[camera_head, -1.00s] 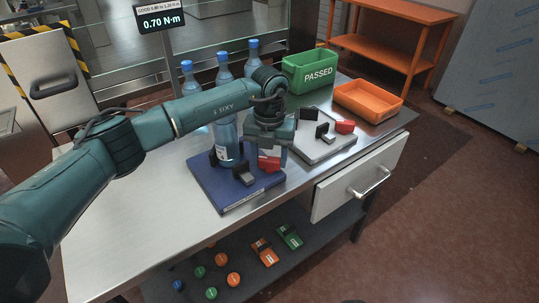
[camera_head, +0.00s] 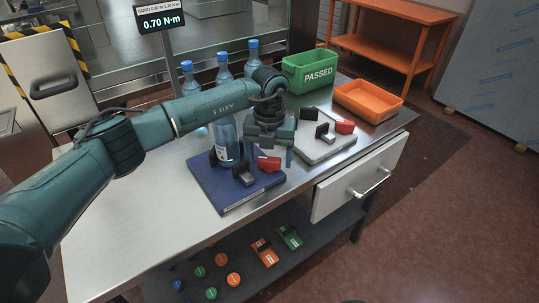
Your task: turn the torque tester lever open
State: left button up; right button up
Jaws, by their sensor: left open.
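The torque tester is a dark blue base plate (camera_head: 225,199) on the metal table, with black clamp blocks and a red lever piece (camera_head: 268,164) near its right edge. A grey block (camera_head: 243,176) sits in front of the lever. A clear blue-tinted bottle (camera_head: 227,143) stands upright on the base between the clamp blocks; its top is hidden behind my left arm. My left gripper (camera_head: 269,151) is open, pointing down just above and behind the red lever. I cannot tell whether a finger touches it. My right gripper is not in view.
A second, grey fixture (camera_head: 326,151) with a red piece (camera_head: 345,127) is to the right. Several capped bottles, a green PASSED bin (camera_head: 308,73) and an orange tray (camera_head: 368,102) stand at the back. The table's left front is clear.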

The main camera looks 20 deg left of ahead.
aim_at(269, 158)
pick_arm(q)
notch_tip(269, 158, up, 13)
jog(key=b, duration=0.1)
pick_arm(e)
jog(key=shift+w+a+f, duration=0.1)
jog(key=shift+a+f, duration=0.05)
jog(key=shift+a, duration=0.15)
pick_arm(q)
jog(key=shift+r, duration=0.1)
